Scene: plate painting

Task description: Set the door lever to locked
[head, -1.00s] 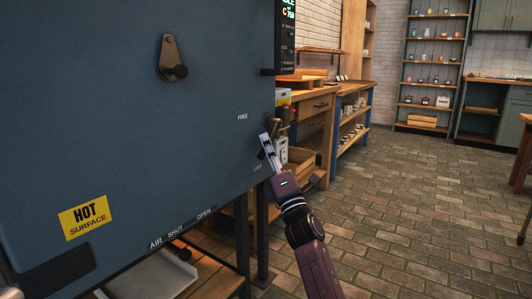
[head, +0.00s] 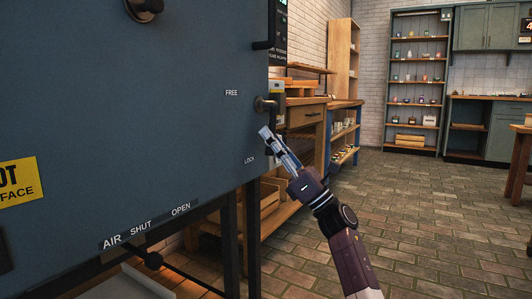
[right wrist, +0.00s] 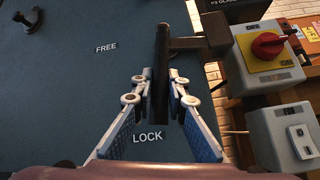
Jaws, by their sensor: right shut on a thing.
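The door lever (right wrist: 161,75) is a dark bar on a metal shaft at the edge of the blue-grey door (head: 120,100). In the head view its mount (head: 264,103) shows just above my gripper. In the right wrist view the bar runs downward between my fingers, its lower end a little above the "LOCK" label (right wrist: 147,138). The "FREE" label (right wrist: 106,49) is up to its left. My right gripper (head: 268,133) is shut on the lever; its fingers (right wrist: 160,94) stand on both sides of the bar. My left gripper is not in view.
A yellow hot-surface sign (head: 15,183) and an air slider (head: 153,260) are on the blue-grey body. A grey box with a red knob (right wrist: 268,45) is close to the right of my gripper. Wooden benches (head: 300,125) stand behind. The brick floor (head: 430,210) at right is clear.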

